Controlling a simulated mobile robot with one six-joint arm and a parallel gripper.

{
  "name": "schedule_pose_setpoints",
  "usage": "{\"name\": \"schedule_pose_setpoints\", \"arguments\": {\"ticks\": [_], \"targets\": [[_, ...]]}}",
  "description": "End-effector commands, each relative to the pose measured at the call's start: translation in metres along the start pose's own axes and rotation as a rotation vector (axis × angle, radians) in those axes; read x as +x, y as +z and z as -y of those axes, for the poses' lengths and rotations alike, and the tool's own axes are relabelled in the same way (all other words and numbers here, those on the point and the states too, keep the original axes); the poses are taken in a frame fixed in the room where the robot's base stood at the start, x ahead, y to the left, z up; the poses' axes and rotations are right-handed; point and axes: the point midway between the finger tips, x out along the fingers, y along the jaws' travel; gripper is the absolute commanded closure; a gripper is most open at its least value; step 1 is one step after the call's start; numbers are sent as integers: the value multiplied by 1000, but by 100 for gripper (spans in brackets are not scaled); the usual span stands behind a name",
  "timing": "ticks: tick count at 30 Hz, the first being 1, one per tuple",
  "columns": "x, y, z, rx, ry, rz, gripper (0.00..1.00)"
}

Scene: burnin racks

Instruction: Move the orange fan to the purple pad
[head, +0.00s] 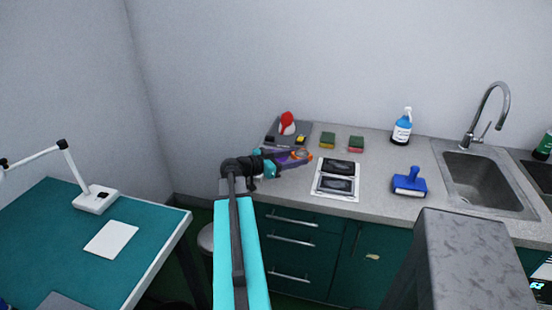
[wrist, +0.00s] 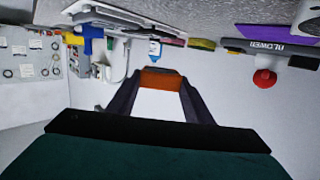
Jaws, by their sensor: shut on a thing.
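My gripper (head: 299,157) is shut on the orange fan (head: 302,154), above the counter's left part in the head view. In the wrist view the fan (wrist: 161,80) shows as an orange block between the two dark fingers of my gripper (wrist: 160,73). The purple pad (wrist: 278,31) is at the upper right of the wrist view, apart from the fan in the picture. In the head view the pad is mostly hidden behind my gripper, with some purple showing around the fingers. How high the fan is above the counter I cannot tell.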

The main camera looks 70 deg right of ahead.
Motion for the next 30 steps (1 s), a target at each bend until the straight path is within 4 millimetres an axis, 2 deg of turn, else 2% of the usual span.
{"name": "schedule_pose_setpoints", "arguments": {"ticks": [9, 14, 30], "targets": [[0, 0, 1, 0, -1, 0, 80], [-1, 0, 8, 0, -2, 0, 80], [-5, 5, 65, -1, -3, 0, 80]]}}
